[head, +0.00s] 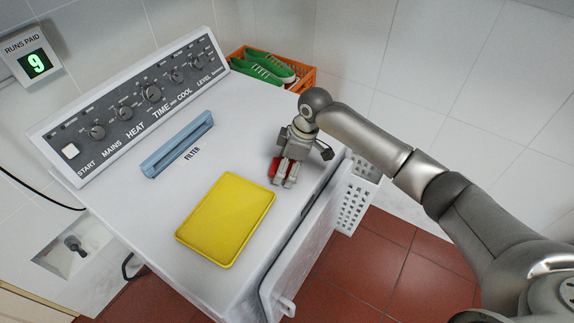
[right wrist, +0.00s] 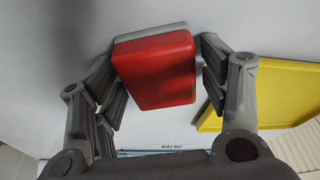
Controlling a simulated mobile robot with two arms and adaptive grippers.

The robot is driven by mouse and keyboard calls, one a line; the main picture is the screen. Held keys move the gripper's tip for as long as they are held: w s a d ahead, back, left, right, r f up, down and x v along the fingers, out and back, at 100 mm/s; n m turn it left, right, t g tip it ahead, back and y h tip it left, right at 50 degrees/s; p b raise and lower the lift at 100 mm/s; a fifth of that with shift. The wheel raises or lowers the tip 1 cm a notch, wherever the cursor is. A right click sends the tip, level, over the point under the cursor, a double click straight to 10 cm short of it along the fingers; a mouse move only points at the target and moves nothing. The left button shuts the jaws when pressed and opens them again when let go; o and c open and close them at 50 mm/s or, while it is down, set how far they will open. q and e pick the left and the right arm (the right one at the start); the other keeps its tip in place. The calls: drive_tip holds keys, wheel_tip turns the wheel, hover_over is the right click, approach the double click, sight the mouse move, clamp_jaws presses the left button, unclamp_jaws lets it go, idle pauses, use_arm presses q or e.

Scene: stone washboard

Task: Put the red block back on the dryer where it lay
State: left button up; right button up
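The red block (right wrist: 155,70) is between the two fingers of my right gripper (right wrist: 160,70) in the right wrist view. The fingers lie along its two sides and look closed on it. In the head view the gripper (head: 284,176) points down over the right part of the white dryer's top (head: 240,115), and only bits of the red block (head: 274,167) show around the fingers. A light grey strip (right wrist: 150,32) shows along the block's far edge. Whether the block touches the dryer top is hard to tell. My left gripper is not in view.
A blue filter handle (head: 177,145) is near the control panel (head: 135,100). An orange crate with green shoes (head: 268,68) stands behind. A white basket (head: 356,195) is to the right.

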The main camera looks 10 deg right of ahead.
drive_tip(key=shift+r, duration=0.1)
drive_tip(key=b+v, duration=0.2)
drive_tip(key=v, duration=1)
drive_tip(key=shift+a, duration=0.1)
idle(0.3)
